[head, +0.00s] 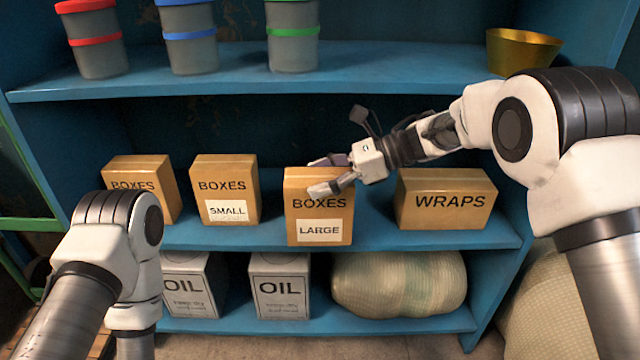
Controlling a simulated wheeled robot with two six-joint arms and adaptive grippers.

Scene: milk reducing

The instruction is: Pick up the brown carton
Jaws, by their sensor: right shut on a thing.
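Several brown cartons stand on the middle blue shelf. The one marked "BOXES LARGE" (319,222) is near the shelf's front edge in the head view. My right gripper (328,174) reaches in from the right and is shut on this carton at its top. One finger lies across the upper front and the other is partly hidden behind the top edge. The carton looks upright; I cannot tell whether its base is clear of the shelf. Other cartons read "SMALL" (226,189), "BOXES" (146,172) and "WRAPS" (445,200). My left arm shows at lower left, but its gripper is out of view.
The upper shelf (390,70) holds lidded tubs with red (100,60), blue (190,55) and green (293,50) lids, and a gold bowl (523,52). Below are two OIL boxes (280,288) and a wrapped sack (400,285). Gaps separate the middle-shelf cartons.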

